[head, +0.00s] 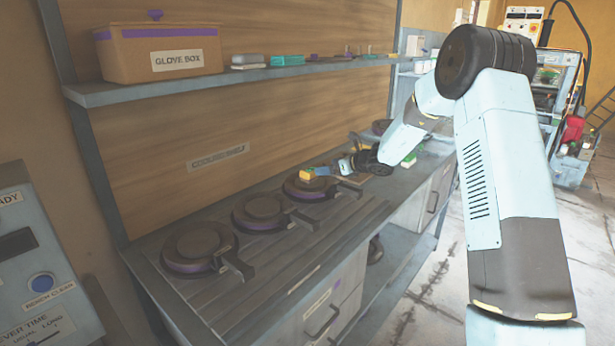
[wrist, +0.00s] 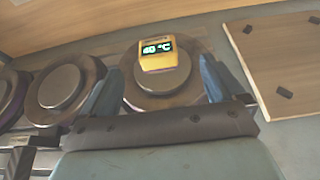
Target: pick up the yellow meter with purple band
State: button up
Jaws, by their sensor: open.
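The yellow meter (head: 306,173) sits on top of the third dark round plate from the left, on the bench. In the wrist view the yellow meter (wrist: 160,72) has a dark display reading 40 °C in green, with a faint purplish strip along its lower edge. My gripper (head: 342,168) is just right of the meter in the head view. In the wrist view my gripper (wrist: 161,68) is open, one finger on each side of the meter, with gaps on both sides. Nothing is held.
Two more round plates (head: 196,246) (head: 262,212) with handles stand to the left. A shelf (head: 225,80) above carries a glove box (head: 160,52) and small items. The bench front strip is clear.

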aim_at(311, 169)
jog(key=x, duration=0.7)
jog(key=shift+s, duration=0.1)
jog(key=shift+f+x, duration=0.15)
jog(key=shift+x, duration=1.15)
jog(key=shift+f+x, duration=0.2)
jog(key=shift+x, duration=1.15)
jog(key=shift+s, duration=0.15)
jog(key=shift+c, duration=0.4)
jog(key=shift+r, duration=0.1)
jog(key=c, duration=1.1)
